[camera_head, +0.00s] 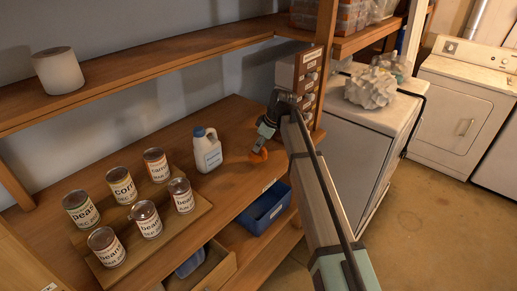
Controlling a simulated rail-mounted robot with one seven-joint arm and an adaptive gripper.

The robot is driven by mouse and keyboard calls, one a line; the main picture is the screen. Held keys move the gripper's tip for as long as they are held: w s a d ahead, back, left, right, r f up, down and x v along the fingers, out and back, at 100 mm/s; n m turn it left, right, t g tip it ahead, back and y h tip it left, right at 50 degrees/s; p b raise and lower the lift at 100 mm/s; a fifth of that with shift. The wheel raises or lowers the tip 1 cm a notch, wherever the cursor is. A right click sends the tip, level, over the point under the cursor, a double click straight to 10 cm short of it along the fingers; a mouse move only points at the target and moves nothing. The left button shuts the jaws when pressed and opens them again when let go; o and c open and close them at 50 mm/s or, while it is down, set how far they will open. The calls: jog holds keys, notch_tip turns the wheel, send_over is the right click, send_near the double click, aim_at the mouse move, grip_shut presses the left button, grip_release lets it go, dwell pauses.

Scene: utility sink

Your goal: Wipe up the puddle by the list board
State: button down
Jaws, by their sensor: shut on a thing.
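My gripper (261,144) reaches down over the wooden counter (235,120) at the middle of the head view. It is shut on a small orange thing (259,155), perhaps a cloth or sponge, which is low at the counter surface. The gripper hides part of the orange thing, and I cannot tell if it touches the counter. I cannot make out a puddle.
A white jug with a blue cap (207,152) stands left of my gripper. Several labelled cans (145,218) stand on a wooden board further left. A blue bin (266,208) sits below the counter edge. A white roll (58,70) is on the upper shelf (150,66).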

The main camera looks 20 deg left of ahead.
jog(key=shift+r+p, duration=0.8)
jog(key=shift+r, duration=1.45)
